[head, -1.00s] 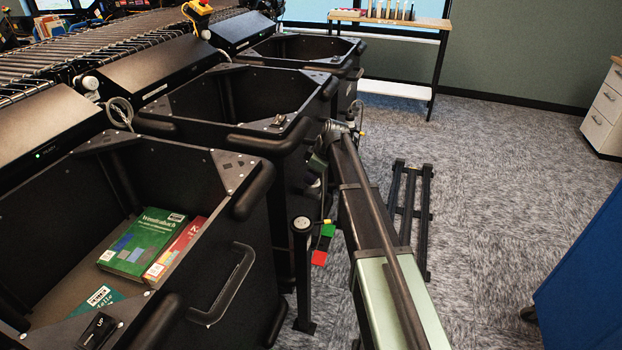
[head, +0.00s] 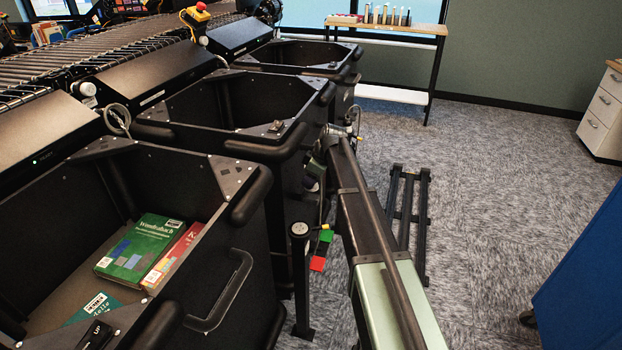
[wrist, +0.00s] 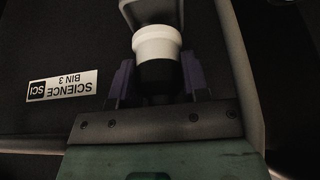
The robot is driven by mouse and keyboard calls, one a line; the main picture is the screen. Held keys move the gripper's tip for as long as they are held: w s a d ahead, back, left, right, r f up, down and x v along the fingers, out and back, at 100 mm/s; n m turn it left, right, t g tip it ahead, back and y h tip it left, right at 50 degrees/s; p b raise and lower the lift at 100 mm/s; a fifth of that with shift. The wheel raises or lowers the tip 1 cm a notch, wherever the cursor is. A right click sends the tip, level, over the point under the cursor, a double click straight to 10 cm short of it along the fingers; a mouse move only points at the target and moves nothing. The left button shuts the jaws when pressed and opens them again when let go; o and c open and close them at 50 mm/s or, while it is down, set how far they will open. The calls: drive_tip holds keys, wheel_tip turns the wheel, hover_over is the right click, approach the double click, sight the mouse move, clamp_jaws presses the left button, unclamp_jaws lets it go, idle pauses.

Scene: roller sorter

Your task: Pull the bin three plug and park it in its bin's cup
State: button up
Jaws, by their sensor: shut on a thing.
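In the wrist view my gripper (wrist: 157,75) has its two purple-grey fingers on either side of the bin three plug (wrist: 158,44). The plug has a white ribbed end and a black body, and the fingers are shut on the black part. A grey metal bracket (wrist: 150,10) lies right at the plug's white end; I cannot tell whether they touch or whether this is the cup. Bin three (wrist: 200,30) carries an upside-down "SCIENCE BIN 3" label (wrist: 62,87). In the head view my gripper (head: 313,168) is small, beside the middle bin's side, and the plug is unclear.
The near bin (head: 262,190) holds books (head: 140,245) and has a protruding handle. A black post (head: 301,260) with red and green tags stands beside my arm. A black floor frame (head: 408,225) and blue cabinet (head: 590,270) lie right, with open carpet between.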

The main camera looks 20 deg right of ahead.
drive_tip(key=shift+f, duration=0.1)
drive_tip(key=shift+f+b, duration=1.85)
drive_tip(key=shift+b, duration=0.2)
drive_tip(key=shift+s, duration=0.1)
drive_tip(key=o, duration=1.1)
drive_tip(key=shift+s, duration=0.1)
drive_tip(key=shift+o, duration=1.1)
drive_tip(key=p+v, duration=1)
drive_tip(key=v, duration=0.1)
drive_tip(key=shift+r+p, duration=0.2)
drive_tip(key=shift+p, duration=0.15)
drive_tip(key=shift+f, duration=0.15)
